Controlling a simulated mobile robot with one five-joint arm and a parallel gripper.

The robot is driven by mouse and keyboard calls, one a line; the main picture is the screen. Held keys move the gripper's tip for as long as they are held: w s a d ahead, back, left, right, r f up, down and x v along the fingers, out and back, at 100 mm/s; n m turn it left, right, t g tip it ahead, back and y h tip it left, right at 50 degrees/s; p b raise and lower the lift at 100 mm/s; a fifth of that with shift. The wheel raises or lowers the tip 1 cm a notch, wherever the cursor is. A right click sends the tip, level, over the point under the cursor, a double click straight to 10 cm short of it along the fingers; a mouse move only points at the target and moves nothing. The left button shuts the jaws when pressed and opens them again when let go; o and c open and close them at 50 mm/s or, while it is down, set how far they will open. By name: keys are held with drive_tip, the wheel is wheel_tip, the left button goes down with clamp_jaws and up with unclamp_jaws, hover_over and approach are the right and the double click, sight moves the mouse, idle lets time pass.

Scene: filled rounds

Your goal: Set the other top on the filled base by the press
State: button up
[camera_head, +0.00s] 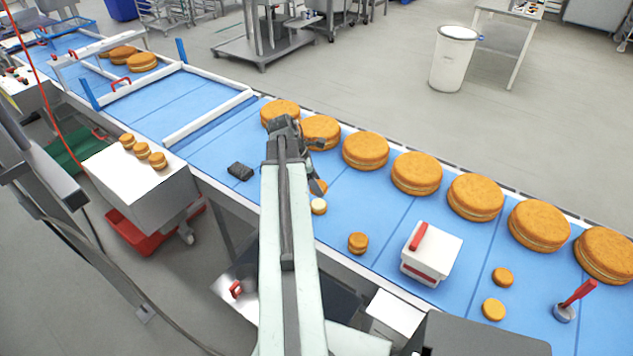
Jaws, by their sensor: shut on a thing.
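My gripper (316,182) is over the blue belt at mid-picture, partly hidden by my own arm. It is shut on a small orange-brown top (320,188), of which only a part shows. A small filled base (319,208) with pale cream on it lies just below the top in the picture; whether they touch is unclear. A white box with a red handle (431,254), which may be the press, stands to the right. A small round (358,242) sits between them. Two more small rounds (502,277) (493,310) lie right of the box.
Several large rounds (417,173) line the belt's far edge. A red-handled stamp (565,312) stands at the right. A dark block (240,171) lies left of my arm. Small filled rounds (142,151) sit on a white stand. White rails (208,118) cross the belt.

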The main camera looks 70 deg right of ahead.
drive_tip(key=b, duration=0.5)
hover_over(321, 204)
drive_tip(key=w, duration=0.2)
drive_tip(key=shift+s+a+f, duration=0.15)
drive_tip(key=shift+a+f, duration=0.05)
drive_tip(key=shift+f, duration=1.1)
drive_tip(key=shift+s+a+f, duration=0.1)
drive_tip(key=shift+a+f, duration=0.05)
drive_tip(key=shift+f, duration=1.15)
drive_tip(key=shift+f+b, duration=0.6)
drive_tip(key=shift+f, duration=0.15)
drive_tip(key=o, duration=1.4)
drive_tip(key=shift+r, duration=0.1)
wheel_tip(321, 204, up, 7)
drive_tip(key=p, duration=0.7)
drive_tip(key=shift+s, duration=0.1)
